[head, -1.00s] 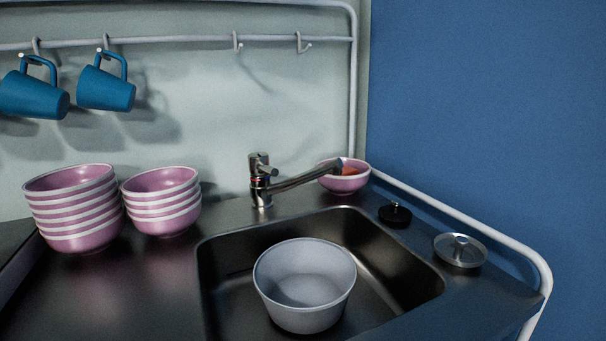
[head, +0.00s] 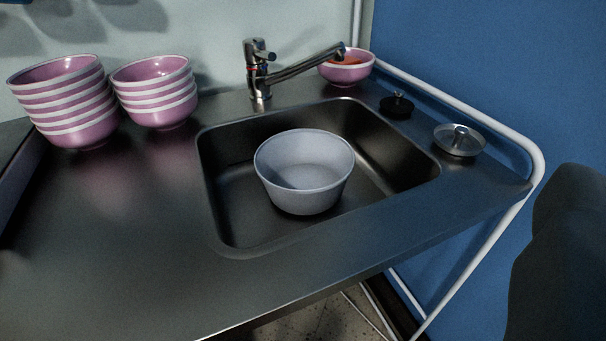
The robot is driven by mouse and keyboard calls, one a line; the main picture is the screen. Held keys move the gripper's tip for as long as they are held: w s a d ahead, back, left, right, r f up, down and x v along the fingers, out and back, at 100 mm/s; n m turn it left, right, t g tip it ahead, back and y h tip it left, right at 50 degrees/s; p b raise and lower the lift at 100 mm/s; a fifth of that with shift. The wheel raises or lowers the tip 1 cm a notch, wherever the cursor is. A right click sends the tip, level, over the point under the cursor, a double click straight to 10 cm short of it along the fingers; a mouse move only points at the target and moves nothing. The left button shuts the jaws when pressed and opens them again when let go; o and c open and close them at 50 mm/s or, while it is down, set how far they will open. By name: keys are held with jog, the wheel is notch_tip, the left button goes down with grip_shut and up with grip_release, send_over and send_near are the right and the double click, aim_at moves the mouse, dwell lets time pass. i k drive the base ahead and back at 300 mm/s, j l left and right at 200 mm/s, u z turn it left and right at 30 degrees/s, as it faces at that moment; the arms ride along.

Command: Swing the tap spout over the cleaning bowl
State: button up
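The metal tap (head: 258,75) stands behind the sink. Its spout (head: 305,66) points to the right and a little upward in the picture, with its tip near a small pink bowl at the back right corner. The spout is not over the grey-white cleaning bowl (head: 304,172). That bowl stands upright and looks empty, inside the dark sink basin (head: 232,222). My gripper cannot be made out; a dark, unclear shape fills the right edge of the head view, and I cannot tell what it is.
Two stacks of pink bowls, the left (head: 65,100) and the right (head: 154,91), stand left of the sink. The small pink bowl (head: 345,73) holds something orange. A black stopper (head: 397,105) and a metal lid (head: 459,141) lie right of the sink. A white rail (head: 455,105) edges the counter.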

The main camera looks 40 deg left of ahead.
aim_at(336, 52)
jog(key=i+l+u, duration=0.15)
jog(key=i+l, duration=0.15)
jog(key=i, duration=0.15)
jog(key=i+l+u, duration=0.2)
jog(key=i+l, duration=0.15)
jog(key=i, duration=0.1)
